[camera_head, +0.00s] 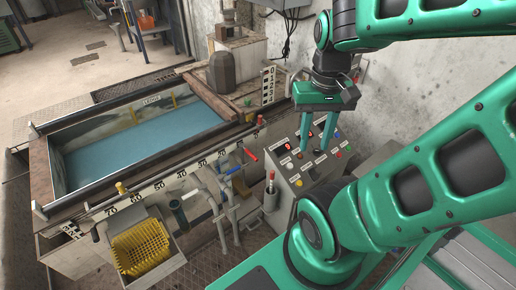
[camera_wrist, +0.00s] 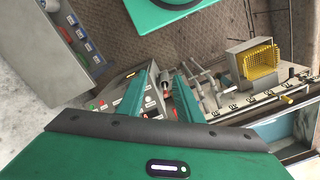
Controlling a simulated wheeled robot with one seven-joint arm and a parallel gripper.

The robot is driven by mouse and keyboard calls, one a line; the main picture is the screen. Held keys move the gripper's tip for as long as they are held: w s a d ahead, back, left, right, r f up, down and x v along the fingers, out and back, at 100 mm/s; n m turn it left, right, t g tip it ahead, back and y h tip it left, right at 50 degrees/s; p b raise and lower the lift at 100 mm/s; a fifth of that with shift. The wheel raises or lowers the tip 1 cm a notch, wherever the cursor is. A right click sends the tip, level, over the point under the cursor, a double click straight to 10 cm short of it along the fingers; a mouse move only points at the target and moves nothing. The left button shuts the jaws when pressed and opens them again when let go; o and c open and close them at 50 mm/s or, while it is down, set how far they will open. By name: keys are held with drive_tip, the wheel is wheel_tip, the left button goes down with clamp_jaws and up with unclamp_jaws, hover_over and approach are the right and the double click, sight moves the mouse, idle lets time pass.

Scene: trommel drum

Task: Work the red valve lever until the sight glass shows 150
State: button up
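My gripper (camera_head: 315,145) hangs above the control panel (camera_head: 297,183) in the head view. Its two green fingers are apart, with nothing held between them. A short lever with a red grip (camera_head: 250,153) sits on the pipework left of the panel, apart from my gripper. An upright post with a red top (camera_head: 271,175) stands nearer the panel. I cannot tell for certain which is the valve lever. A white numbered scale (camera_head: 268,86) stands upright behind the panel; its reading is too small to make out. In the wrist view my gripper (camera_wrist: 157,85) is open over the panel (camera_wrist: 110,98).
A tank of blue water (camera_head: 145,140) lies left, with a numbered rail (camera_head: 180,172) along its front. A blue-handled lever (camera_head: 233,170) is close to the red grip. A yellow basket (camera_head: 140,247) sits front left. A wall (camera_head: 385,80) stands behind my arm.

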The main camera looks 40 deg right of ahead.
drive_tip(key=shift+w+a, duration=0.1)
drive_tip(key=n+h, duration=0.2)
drive_tip(key=n, duration=0.5)
hover_over(252, 155)
drive_tip(key=a, duration=0.2)
wheel_tip(252, 155, down, 27)
drive_tip(key=f, duration=0.3)
drive_tip(key=d+f, duration=0.1)
drive_tip(key=f, duration=0.6)
drive_tip(key=shift+w+d, duration=0.1)
drive_tip(key=shift+d, duration=0.25)
drive_tip(key=shift+r, duration=0.1)
